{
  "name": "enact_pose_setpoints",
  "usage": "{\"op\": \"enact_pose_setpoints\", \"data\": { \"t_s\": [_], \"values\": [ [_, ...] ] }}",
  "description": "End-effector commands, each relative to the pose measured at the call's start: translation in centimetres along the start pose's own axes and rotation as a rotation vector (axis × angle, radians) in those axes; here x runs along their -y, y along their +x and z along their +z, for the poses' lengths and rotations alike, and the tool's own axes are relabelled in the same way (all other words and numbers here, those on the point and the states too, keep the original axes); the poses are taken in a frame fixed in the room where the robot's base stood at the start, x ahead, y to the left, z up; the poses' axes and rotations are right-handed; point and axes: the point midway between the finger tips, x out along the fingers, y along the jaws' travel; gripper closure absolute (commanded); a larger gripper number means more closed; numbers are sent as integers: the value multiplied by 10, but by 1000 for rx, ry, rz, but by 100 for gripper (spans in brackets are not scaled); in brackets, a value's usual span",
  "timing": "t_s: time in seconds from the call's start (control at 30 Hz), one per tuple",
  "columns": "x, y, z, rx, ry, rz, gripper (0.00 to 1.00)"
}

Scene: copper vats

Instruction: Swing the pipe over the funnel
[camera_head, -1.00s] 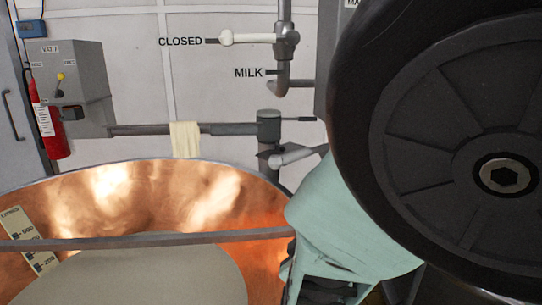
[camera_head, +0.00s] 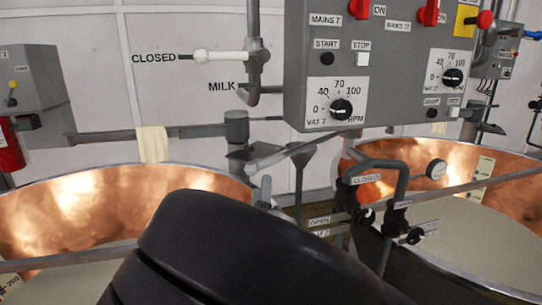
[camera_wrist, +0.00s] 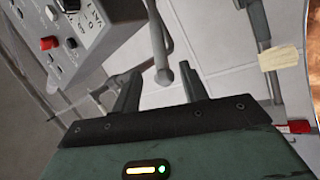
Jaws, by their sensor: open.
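A grey pipe (camera_head: 285,153) slants up to the right beside the post in the head view. I take it for the task's pipe, but cannot be sure. A grey funnel-shaped piece (camera_head: 305,152) on a thin stem sits close to its right end, possibly the funnel. The pipe's mouth is not clear. My gripper (camera_wrist: 163,88) is open in the wrist view, with nothing between its fingers. A rod with a rounded end (camera_wrist: 164,75) shows between and beyond the fingertips; I cannot tell whether it touches. My black arm hides the gripper in the head view.
Two copper vats (camera_head: 120,190) (camera_head: 390,175) stand left and right. A control panel (camera_head: 375,65) with red switches hangs above. The milk pipe (camera_head: 265,95) comes down left of it. A bent valve pipe (camera_head: 402,185) stands at the right vat. A cloth (camera_head: 152,144) hangs on a beam.

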Motion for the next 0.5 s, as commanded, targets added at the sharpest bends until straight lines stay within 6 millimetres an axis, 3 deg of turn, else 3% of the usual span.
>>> {"op": "enact_pose_setpoints", "data": {
  "t_s": [0.2,0.5],
  "values": [
    [-4,48,0,1,-1,2,57],
    [-1,88,0,0,0,0,57]
  ]
}}
